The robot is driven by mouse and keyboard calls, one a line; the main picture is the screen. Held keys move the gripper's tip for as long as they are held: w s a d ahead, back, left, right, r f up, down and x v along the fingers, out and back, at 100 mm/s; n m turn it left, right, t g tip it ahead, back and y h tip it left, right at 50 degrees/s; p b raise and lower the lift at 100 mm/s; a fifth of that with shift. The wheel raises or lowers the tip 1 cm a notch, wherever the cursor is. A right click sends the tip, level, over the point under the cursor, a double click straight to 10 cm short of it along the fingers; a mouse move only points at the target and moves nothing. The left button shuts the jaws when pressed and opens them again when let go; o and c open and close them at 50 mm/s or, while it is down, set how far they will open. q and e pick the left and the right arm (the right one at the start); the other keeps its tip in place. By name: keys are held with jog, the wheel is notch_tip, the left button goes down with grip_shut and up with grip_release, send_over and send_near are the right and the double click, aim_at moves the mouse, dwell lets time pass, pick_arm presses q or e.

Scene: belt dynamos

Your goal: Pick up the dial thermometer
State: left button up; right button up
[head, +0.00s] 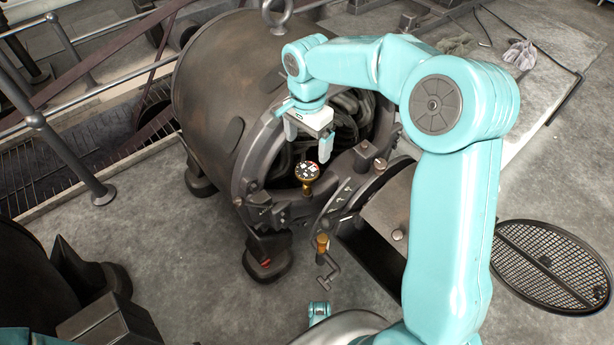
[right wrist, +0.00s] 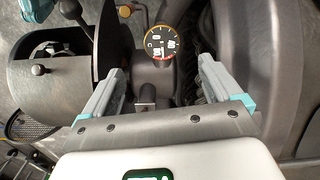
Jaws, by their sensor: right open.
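The dial thermometer (head: 307,172) has a small round dark face with pale and red marks, a gold rim and a brass stem. It stands upright on the front of the dynamo. In the right wrist view the dial (right wrist: 161,43) faces the camera, beyond the fingertips and between their lines. My right gripper (head: 307,145) is open and empty, above the thermometer in the head view and apart from it. Its two fingers also show in the right wrist view (right wrist: 160,85). My left gripper is not in view.
The large dark dynamo (head: 215,85) surrounds the thermometer with its housing and coils. A brass-handled crank (head: 323,243) stands in front. A metal railing (head: 65,150) is at the left, a round floor grate (head: 552,265) at the right. Grey gloves (head: 520,54) lie at the back right.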

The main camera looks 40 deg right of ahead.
jog(key=b, duration=0.3)
send_over(307, 184)
jog(key=f, duration=0.9)
jog(key=shift+w+d+f, duration=0.2)
jog(key=shift+d+f, duration=0.05)
jog(key=shift+f, duration=0.15)
notch_tip(307, 184, down, 5)
jog(key=b, duration=0.3)
jog(key=shift+w+f, duration=0.15)
jog(key=shift+f, duration=0.05)
jog(key=shift+r, duration=0.1)
jog(key=c, duration=1.4)
jog(key=shift+o, duration=0.2)
notch_tip(307, 184, up, 20)
jog(key=p, duration=0.7)
jog(key=shift+p, duration=0.4)
